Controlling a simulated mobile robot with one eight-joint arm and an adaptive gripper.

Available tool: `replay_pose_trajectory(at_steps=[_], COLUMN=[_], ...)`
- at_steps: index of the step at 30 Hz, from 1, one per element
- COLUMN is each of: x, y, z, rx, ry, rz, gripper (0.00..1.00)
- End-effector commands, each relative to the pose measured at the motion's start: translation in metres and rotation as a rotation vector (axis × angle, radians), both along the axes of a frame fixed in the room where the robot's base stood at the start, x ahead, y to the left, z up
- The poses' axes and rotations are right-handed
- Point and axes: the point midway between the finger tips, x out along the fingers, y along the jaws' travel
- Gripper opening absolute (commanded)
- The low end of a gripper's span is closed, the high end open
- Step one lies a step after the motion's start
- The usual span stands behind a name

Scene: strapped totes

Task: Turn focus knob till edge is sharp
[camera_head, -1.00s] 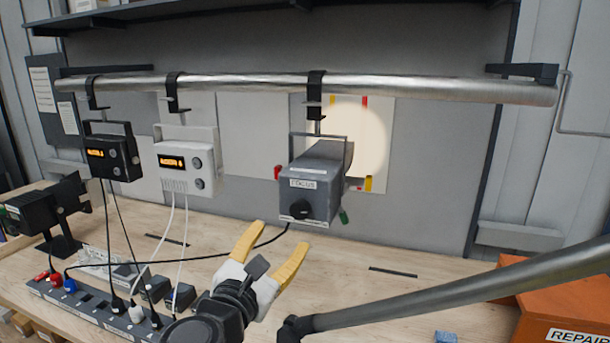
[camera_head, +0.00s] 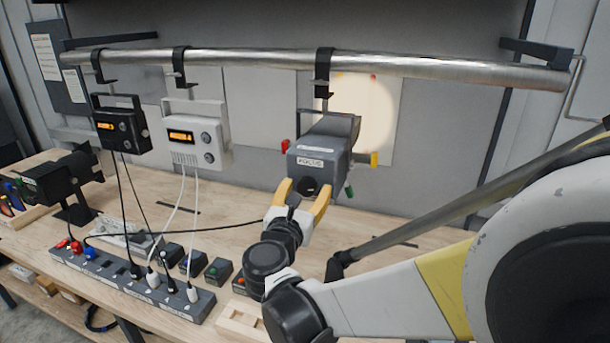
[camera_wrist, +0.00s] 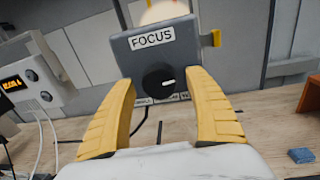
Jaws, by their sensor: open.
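The grey lamp housing (camera_head: 322,140) labelled FOCUS hangs from the metal rail. Its black round focus knob (camera_wrist: 158,80) has a white mark pointing right in the wrist view. My gripper (camera_head: 305,194) is open at the front of the lamp, its yellow fingers on either side of the knob. In the wrist view my gripper (camera_wrist: 160,82) shows gaps between fingers and knob; I see no contact. The round light spot (camera_head: 375,112) falls on the pale panel behind, partly hidden by the lamp. Its edge looks somewhat soft, though small here.
Black (camera_head: 122,130) and white (camera_head: 195,138) display units hang left on the rail (camera_head: 420,66). A power strip (camera_head: 125,285) with cables lies on the wooden bench (camera_head: 220,208). A blue block (camera_wrist: 301,155) lies to the right in the wrist view.

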Motion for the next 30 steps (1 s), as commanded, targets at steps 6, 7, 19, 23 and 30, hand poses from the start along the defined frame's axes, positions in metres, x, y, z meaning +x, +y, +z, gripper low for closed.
replay_pose_trajectory(at_steps=[6,7,19,23,30], x=[0.004,0.0039,0.0037,0.0038,0.0042], y=[-0.0013,-0.0013,-0.0009,-0.0008,0.0004], z=[0.0003,0.0003,0.0004,-0.0001,-0.0017], rx=[0.0,0.0,0.0,0.015,0.236], ry=[0.0,0.0,0.0,-0.006,-0.086], rz=[0.0,0.0,0.0,0.0,0.001], gripper=[0.63,0.63,0.1,0.1,0.1])
